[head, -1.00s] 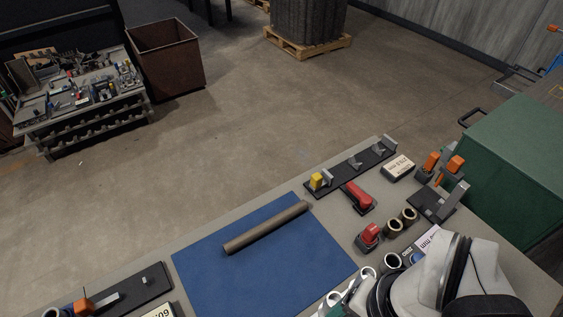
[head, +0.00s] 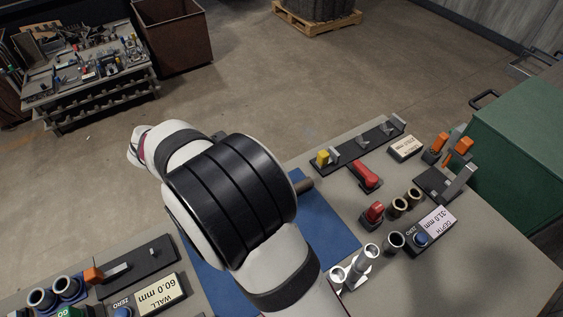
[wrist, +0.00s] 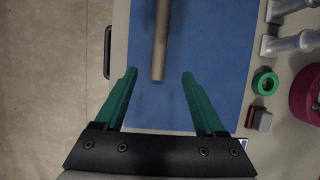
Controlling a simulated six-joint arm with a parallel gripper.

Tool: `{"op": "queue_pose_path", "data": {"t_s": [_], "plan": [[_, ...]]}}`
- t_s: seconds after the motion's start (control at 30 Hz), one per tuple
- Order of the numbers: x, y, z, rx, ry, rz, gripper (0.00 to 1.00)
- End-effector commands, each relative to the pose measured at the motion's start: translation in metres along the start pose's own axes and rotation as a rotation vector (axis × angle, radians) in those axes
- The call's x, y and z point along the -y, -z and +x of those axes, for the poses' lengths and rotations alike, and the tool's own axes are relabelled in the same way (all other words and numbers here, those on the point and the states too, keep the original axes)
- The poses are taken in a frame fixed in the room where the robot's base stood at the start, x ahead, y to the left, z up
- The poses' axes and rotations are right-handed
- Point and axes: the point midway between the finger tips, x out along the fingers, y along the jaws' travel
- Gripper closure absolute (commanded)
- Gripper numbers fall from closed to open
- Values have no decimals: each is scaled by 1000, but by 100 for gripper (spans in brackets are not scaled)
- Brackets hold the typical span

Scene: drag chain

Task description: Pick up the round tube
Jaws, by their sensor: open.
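The round tube (wrist: 160,45) is a brown cylinder lying on the blue mat (wrist: 205,50) in the wrist view. Its near end lies between and just beyond my gripper's open green fingers (wrist: 158,80), and neither finger touches it. The mat also shows there in part (head: 330,225). My gripper is hidden behind the arm in the head view.
Right of the mat stand a red-handled block (head: 367,175), several metal rings and a depth display (head: 436,222). A wall display (head: 157,292) sits at the lower left. In the wrist view a green ring (wrist: 265,83) and a dark red round part (wrist: 306,92) lie to the right.

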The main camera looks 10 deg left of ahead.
Motion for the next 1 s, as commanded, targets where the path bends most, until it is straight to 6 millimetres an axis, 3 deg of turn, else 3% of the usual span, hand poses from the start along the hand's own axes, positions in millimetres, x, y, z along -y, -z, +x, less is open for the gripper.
{"op": "queue_pose_path", "data": {"t_s": [0.13,0.5,0.63,0.83,1.0], "plan": [[2,0,44,0,6,2,28],[0,6,108,-2,6,6,28],[-1,6,123,-3,3,8,28],[-1,6,124,-4,1,8,28],[-1,6,124,-4,2,8,57]]}}
